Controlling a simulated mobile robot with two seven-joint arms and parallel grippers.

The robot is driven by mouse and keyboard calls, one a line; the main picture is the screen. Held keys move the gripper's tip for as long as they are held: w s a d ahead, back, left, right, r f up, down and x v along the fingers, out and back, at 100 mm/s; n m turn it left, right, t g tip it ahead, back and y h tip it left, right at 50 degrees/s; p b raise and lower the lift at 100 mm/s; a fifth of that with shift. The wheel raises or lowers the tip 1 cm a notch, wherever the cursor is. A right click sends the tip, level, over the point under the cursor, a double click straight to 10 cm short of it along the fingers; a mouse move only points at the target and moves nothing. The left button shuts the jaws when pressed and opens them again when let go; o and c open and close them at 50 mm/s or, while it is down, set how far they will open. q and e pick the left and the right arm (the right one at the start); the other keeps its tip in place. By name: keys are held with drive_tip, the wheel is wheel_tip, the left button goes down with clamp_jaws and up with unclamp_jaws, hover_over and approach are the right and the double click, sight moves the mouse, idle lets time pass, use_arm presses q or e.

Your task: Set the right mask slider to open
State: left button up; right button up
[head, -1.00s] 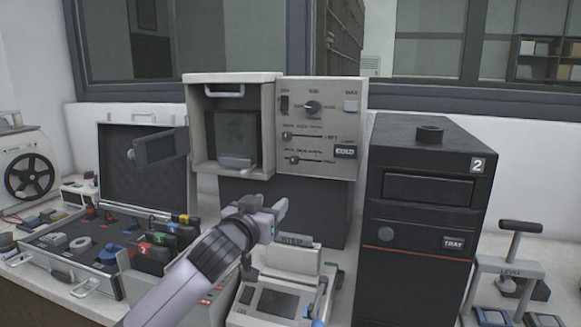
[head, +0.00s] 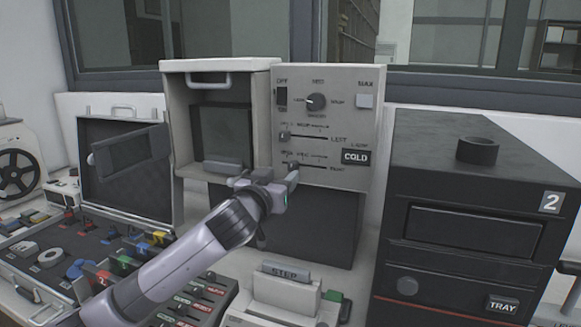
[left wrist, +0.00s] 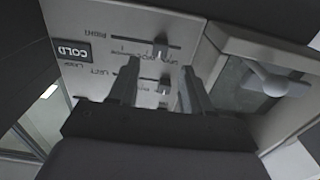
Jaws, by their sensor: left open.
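The right mask slider (head: 293,165) is the lower of two horizontal sliders on the pale control panel. Its knob sits near the left end of its track. In the left wrist view, which is turned upside down, the same right slider knob (left wrist: 160,44) lies beyond the fingertips and between their lines. The left mask slider (head: 285,136) is above it, its knob also near the left end. My left gripper (head: 268,182) is open and empty, just below and in front of the right slider. Its two fingers show in the left wrist view (left wrist: 159,82). Contact with the knob cannot be told.
The panel also carries a round dial (head: 316,102) and a COLD sign (head: 355,157). The open chamber (head: 178,125) adjoins it on the left. A black unit marked 2 (head: 400,200) stands at the right, a STEP device (head: 285,273) below, and an open case (head: 90,160) at the left.

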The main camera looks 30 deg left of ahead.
sight(291, 167)
use_arm(q)
drive_tip(key=shift+p+x, duration=0.65)
drive_tip(key=shift+x, duration=2.35)
clamp_jaws()
